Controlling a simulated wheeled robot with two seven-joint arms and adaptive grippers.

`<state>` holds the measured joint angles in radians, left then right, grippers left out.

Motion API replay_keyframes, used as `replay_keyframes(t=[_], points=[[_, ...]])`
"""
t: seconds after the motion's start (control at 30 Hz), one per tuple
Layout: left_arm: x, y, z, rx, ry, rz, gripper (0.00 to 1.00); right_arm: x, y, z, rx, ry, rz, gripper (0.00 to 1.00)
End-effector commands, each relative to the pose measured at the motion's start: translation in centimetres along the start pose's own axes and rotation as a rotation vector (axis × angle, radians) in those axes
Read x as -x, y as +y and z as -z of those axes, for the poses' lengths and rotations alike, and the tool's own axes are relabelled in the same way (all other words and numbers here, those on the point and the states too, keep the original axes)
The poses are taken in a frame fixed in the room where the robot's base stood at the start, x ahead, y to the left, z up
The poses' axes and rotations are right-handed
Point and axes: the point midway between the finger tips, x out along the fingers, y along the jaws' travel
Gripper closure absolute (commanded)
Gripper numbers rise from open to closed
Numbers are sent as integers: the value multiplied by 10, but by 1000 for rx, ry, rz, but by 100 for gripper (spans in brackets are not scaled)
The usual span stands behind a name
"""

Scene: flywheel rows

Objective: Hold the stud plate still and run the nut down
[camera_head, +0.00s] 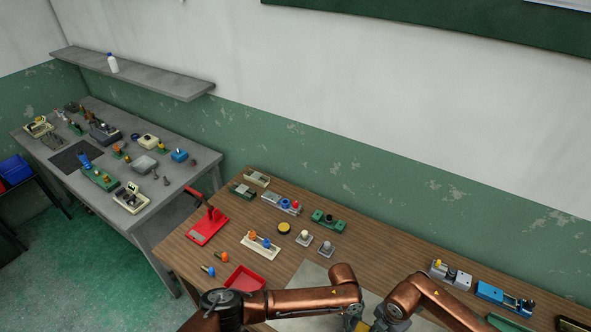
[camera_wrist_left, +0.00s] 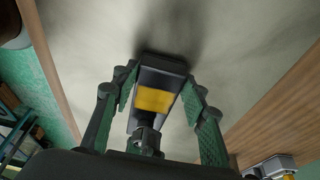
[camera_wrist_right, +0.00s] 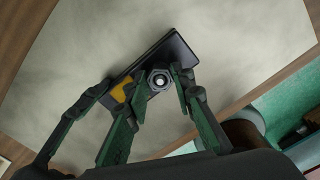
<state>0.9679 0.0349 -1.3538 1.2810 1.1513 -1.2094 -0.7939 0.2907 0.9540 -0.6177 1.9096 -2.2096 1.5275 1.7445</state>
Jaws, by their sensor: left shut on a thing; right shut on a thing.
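The stud plate (camera_wrist_left: 158,70) is a dark block with a yellow patch, lying on a grey mat. My left gripper (camera_wrist_left: 160,88) is shut on it, one finger along each side. The right wrist view shows the plate (camera_wrist_right: 182,52) at a slant with a metal nut (camera_wrist_right: 159,79) around a bright stud near its middle. My right gripper (camera_wrist_right: 157,86) has its fingertips on either side of the nut and is shut on it. How far down the stud the nut sits cannot be told.
The grey mat (camera_head: 312,275) lies on the wooden table. To its left are a red tray (camera_head: 244,279), a cream block with orange and blue knobs (camera_head: 262,246) and a red stand (camera_head: 207,226). Grey and blue fixtures (camera_head: 503,297) stand at the right. A second bench (camera_head: 150,205) is farther left.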

Motion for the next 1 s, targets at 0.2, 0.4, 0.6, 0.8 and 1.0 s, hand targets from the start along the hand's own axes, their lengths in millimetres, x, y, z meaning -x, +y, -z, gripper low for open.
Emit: replay_keyframes(t=[0.2,0.4,0.6,0.8,1.0], points=[[0,0,-1,1,-2,0,89,0,-1,0,2,0,2,72],[0,0,-1,1,-2,0,89,0,0,0,3,0,1,72],[0,0,-1,1,-2,0,89,5,0,0,4,-1,-1,72],[0,0,-1,0,-2,0,89,20,0,-1,4,-1,-1,72],[0,0,-1,0,-2,0,89,30,0,0,4,-1,0,72]])
